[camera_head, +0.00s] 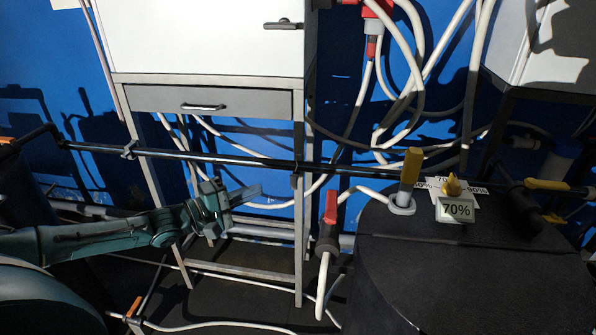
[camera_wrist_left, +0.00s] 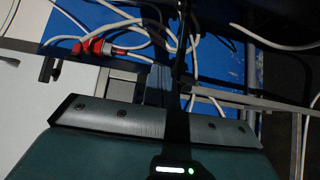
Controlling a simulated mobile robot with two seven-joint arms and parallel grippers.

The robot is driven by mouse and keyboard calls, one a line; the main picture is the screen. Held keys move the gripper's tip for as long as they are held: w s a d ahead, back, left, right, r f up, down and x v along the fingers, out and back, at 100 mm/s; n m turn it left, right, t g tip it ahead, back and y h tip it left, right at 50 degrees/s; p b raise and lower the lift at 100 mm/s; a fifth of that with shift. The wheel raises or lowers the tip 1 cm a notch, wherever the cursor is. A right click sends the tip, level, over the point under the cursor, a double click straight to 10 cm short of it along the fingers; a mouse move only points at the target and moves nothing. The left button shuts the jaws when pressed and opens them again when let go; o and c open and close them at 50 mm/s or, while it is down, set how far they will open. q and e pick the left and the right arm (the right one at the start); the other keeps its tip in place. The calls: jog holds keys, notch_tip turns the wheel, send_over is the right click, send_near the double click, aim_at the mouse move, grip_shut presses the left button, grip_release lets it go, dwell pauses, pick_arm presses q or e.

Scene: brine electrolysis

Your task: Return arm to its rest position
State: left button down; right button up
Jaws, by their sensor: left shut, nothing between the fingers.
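My left arm, teal and grey, comes in from the left in the head view. Its gripper (camera_head: 248,192) is shut and empty, held in front of the frame of the white cabinet, below the long dark pipe. In the left wrist view the teal gripper body and its metal bar (camera_wrist_left: 110,113) fill the lower part, with fingers (camera_wrist_left: 162,84) pointing up the picture and nothing between them. My right gripper is in neither view.
A white cabinet (camera_head: 205,38) on a metal frame stands behind the gripper. A dark pipe (camera_head: 230,158) crosses above it. A red-handled valve (camera_head: 330,207) is to its right. A black tank (camera_head: 445,265) bears a 70% label (camera_head: 457,210). Loose white hoses hang behind.

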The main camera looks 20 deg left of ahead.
pick_arm(q)
jog(key=s+d+f+m+g+p, duration=0.1)
jog(key=s+d+f+m, duration=0.35)
jog(key=d, duration=0.45)
jog(key=s+d+f+m+g+p, duration=0.1)
jog(key=s+d+f+m+p, duration=0.15)
jog(key=s+d+f, duration=0.5)
jog(key=s+d+f+m+g+y, duration=0.2)
jog(key=s+m+y, duration=0.4)
jog(key=s, duration=0.4)
jog(key=shift+d+f+m+g+p, duration=0.2)
jog(key=shift+f+m+g+p, duration=0.15)
jog(key=shift+f+m, duration=0.5)
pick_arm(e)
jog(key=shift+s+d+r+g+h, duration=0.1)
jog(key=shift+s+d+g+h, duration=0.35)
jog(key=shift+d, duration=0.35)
